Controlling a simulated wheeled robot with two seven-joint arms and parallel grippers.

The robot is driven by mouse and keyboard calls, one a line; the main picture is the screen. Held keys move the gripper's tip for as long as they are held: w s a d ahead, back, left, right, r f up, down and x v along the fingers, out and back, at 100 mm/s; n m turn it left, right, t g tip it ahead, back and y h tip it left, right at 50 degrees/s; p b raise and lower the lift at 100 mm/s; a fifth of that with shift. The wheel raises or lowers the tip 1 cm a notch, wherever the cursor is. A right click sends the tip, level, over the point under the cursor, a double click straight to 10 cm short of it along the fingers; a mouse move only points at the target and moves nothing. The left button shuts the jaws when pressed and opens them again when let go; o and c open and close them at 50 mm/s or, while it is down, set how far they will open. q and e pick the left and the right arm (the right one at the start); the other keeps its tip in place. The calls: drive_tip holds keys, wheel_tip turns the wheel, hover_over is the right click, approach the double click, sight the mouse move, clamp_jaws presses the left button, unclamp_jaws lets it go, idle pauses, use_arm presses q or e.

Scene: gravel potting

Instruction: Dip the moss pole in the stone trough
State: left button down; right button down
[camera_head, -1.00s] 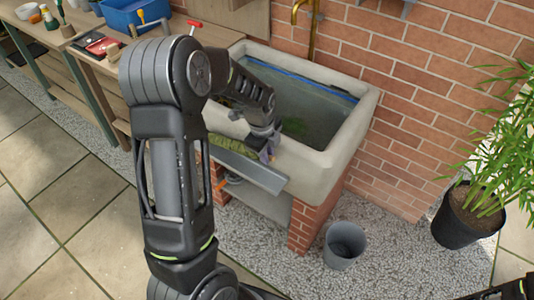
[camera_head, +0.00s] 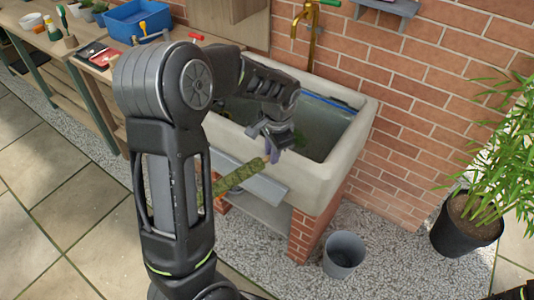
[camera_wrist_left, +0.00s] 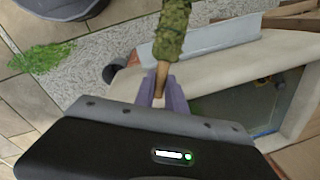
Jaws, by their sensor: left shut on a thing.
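The moss pole (camera_head: 237,176) is a green, mossy rod with a bare wooden end. My left gripper (camera_head: 272,150) is shut on that wooden end; its purple fingertips (camera_wrist_left: 160,92) grip it in the left wrist view, where the mossy part (camera_wrist_left: 172,28) points away. In the head view the pole slants down to the left, outside the trough's front wall, and my arm hides part of it. The stone trough (camera_head: 318,180) is a pale basin with dark water (camera_head: 325,128), on brick legs. The gripper is by its front rim. My right gripper is not visible.
A grey ledge (camera_head: 268,192) runs along the trough's front, below the pole. A grey bucket (camera_head: 344,252) stands on gravel at the right. A brass tap (camera_head: 312,40) rises behind the trough. A bench with a blue crate (camera_head: 137,20) is at the left, a potted bamboo (camera_head: 467,225) at the right.

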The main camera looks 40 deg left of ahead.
use_arm(q)
drive_tip(key=w+d+r+n+b, duration=0.1)
drive_tip(key=w+d+n, duration=0.1)
drive_tip(key=d, duration=0.5)
drive_tip(key=w+d+n+b, duration=0.1)
drive_tip(key=w+d+n, duration=0.1)
drive_tip(key=d, duration=0.6)
drive_tip(key=shift+w+r+n+g, duration=0.15)
drive_tip(key=shift+r+n+g, duration=0.2)
drive_tip(key=shift+n, duration=0.35)
